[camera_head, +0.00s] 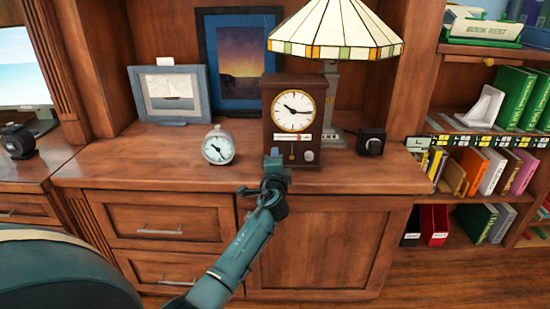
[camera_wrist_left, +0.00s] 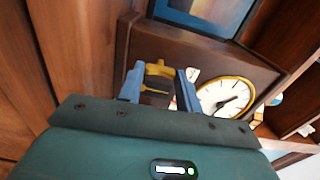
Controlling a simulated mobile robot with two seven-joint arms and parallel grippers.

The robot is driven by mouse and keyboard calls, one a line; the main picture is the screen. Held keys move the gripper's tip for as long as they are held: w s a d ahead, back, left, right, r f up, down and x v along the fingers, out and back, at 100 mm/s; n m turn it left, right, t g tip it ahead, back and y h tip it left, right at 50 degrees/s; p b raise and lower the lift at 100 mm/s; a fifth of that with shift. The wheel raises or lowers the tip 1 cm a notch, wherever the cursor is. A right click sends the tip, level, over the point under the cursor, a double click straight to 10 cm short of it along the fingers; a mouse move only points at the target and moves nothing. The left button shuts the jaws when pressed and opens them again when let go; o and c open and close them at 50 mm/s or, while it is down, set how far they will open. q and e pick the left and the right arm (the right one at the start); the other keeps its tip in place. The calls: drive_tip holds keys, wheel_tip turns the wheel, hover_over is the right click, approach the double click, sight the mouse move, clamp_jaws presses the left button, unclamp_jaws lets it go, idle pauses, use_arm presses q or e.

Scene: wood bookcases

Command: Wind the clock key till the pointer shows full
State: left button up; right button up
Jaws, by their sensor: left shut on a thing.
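The dark brown wooden clock (camera_head: 268,100) stands upright on the cabinet top, with a round white dial (camera_head: 293,110) in a brass rim. Below the dial is a narrow pale gauge strip (camera_head: 292,137) with some red; its pointer is too small to read. My left gripper (camera_head: 274,158) is at the clock's lower left front. In the left wrist view, the blue fingers of my left gripper (camera_wrist_left: 159,90) are shut on the brass key (camera_wrist_left: 158,70), close against the clock (camera_wrist_left: 190,58). The key is hidden by the gripper in the head view. My right gripper is not in view.
A small round silver clock (camera_head: 218,146) stands to the left, and a black box with a dial (camera_head: 370,141) to the right. A stained-glass lamp (camera_head: 335,30) is behind the clock. Framed pictures (camera_head: 170,95) lean at the back. The front left of the top is clear.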

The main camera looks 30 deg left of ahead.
use_arm(q)
drive_tip(key=shift+r+m, duration=0.2)
drive_tip(key=shift+m, duration=0.4)
drive_tip(key=shift+m+p, duration=0.4)
drive_tip(key=shift+m, duration=0.5)
drive_tip(key=shift+m+p, duration=0.4)
drive_tip(key=shift+p, duration=0.05)
drive_tip(key=shift+a+m+p, duration=0.1)
drive_tip(key=shift+m+p, duration=0.35)
drive_tip(key=shift+m, duration=0.55)
drive_tip(key=m+p, duration=0.1)
drive_tip(key=m, duration=0.1)
drive_tip(key=shift+m, duration=0.3)
drive_tip(key=m+p, duration=0.2)
drive_tip(key=m, duration=0.1)
drive_tip(key=shift+f+m, duration=0.1)
drive_tip(key=shift+m, duration=0.4)
drive_tip(key=shift+m+p, duration=0.4)
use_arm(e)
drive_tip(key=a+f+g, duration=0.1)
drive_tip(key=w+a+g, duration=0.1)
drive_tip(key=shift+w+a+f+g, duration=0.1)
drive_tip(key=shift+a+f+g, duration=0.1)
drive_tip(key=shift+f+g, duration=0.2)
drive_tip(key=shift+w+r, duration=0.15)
